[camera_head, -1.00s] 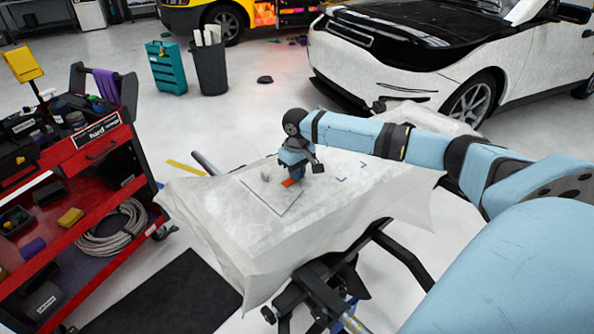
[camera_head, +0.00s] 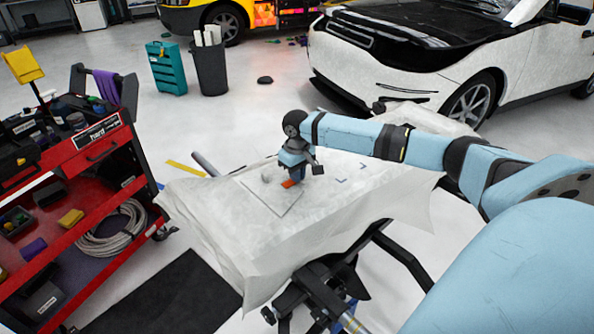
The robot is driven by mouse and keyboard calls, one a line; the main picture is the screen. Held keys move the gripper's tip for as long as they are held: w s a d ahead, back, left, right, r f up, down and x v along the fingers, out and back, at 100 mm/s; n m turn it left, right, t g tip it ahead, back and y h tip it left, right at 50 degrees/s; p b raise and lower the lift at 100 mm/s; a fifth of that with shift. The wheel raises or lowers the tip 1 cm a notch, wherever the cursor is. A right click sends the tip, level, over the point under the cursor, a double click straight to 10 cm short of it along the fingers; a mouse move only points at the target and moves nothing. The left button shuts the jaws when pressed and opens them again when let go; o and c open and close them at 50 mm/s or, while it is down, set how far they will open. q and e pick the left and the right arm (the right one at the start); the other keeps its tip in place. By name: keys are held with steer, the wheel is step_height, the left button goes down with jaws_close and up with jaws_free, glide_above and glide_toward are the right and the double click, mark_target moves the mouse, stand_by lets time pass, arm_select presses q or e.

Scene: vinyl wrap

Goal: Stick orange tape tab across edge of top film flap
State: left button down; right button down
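My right gripper (camera_head: 294,176) points down over the covered work table (camera_head: 215,240), close to its surface. The orange tape tab (camera_head: 288,183) shows right at the fingertips, near the far right edge of the film panel (camera_head: 270,197), which lies flat on the cover. The fingers are small and partly hidden by the wrist, so I cannot tell whether they grip the tab or only press or touch it. The film flap's edge is too faint to make out under the gripper. My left gripper is not in view.
A small grey piece (camera_head: 266,177) sits on the panel left of my gripper. Blue corner marks (camera_head: 340,180) lie to its right. A red tool cart (camera_head: 95,150) stands at left, and a white car (camera_head: 400,75) stands behind the table.

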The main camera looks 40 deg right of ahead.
steer(key=shift+f, duration=0.1)
steer(key=c, duration=1.2)
jaws_free()
steer(key=shift+r, duration=0.3)
arm_select(q)
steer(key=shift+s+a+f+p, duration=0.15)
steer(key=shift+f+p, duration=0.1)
steer(key=shift+p, duration=0.95)
arm_select(e)
step_height(320, 180, up, 13)
steer(key=shift+r, duration=0.15)
steer(key=shift+s, duration=0.1)
